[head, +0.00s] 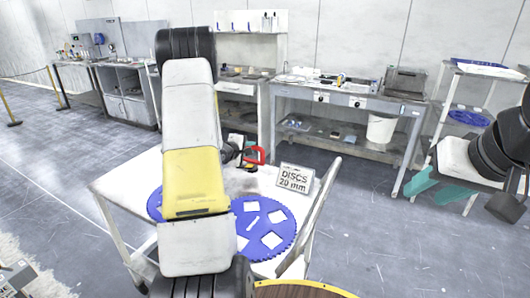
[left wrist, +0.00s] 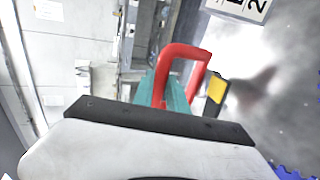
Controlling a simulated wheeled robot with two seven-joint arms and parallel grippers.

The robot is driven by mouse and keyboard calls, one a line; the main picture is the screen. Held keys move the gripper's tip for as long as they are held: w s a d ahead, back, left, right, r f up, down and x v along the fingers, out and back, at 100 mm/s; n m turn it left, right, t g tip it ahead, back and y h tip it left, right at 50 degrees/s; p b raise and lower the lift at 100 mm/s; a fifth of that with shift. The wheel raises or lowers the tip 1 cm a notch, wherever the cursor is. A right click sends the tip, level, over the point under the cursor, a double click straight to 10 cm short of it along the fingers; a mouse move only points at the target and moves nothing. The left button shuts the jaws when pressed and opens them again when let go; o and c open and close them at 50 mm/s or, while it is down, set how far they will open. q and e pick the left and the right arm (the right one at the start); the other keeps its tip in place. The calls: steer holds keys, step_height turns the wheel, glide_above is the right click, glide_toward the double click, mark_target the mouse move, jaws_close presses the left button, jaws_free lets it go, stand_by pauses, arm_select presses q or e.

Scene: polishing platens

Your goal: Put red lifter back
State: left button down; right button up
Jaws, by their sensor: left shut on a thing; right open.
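The red lifter (head: 260,155) shows as a red loop handle above the far part of the white table in the head view. It also shows in the left wrist view (left wrist: 183,52), against the teal fingers of my left gripper (left wrist: 172,92). My left gripper is shut on the red lifter; its fingers are mostly hidden behind my arm in the head view. A black and yellow piece (left wrist: 217,92) is close beside the lifter; I cannot tell whether they touch. My right gripper (head: 430,185), with teal fingers apart, is open and empty at the right.
The white table (head: 125,182) carries a toothed blue disc (head: 283,218) with white square openings and a "DISCS 20 mm" sign (head: 294,180). A grey workbench (head: 345,95) with a white bucket (head: 381,128) stands behind. A brown round edge (head: 300,290) is at the bottom.

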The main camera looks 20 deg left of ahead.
mark_target(250, 162)
arm_select(q)
steer(key=shift+f, duration=1.6)
steer(key=c, duration=1.3)
jaws_free()
steer(key=shift+s+f, duration=0.15)
steer(key=shift+f, duration=0.05)
steer(key=v, duration=1.2)
steer(key=s+d+r+m+g+y, duration=0.1)
steer(key=s+d+r+m+y, duration=0.15)
steer(key=r, duration=0.45)
steer(key=s+d+r+m+g+y, duration=0.1)
steer(key=s+d+r+m+g, duration=0.1)
steer(key=d+r+m, duration=0.35)
steer(key=s+d+r+m+g+h, duration=0.1)
steer(key=s+d+r+m, duration=0.1)
steer(key=s, duration=0.5)
steer(key=s+d+r+m+g+h, duration=0.1)
steer(key=s+d+r+m+g, duration=0.1)
steer(key=s+d+m, duration=0.2)
steer(key=s+d+r+m+g+h, duration=0.1)
steer(key=s+d+r+m, duration=0.2)
steer(key=s+d, duration=0.5)
steer(key=shift+s+d+h, duration=0.2)
steer(key=shift+s+h, duration=0.15)
steer(key=shift+s, duration=1.25)
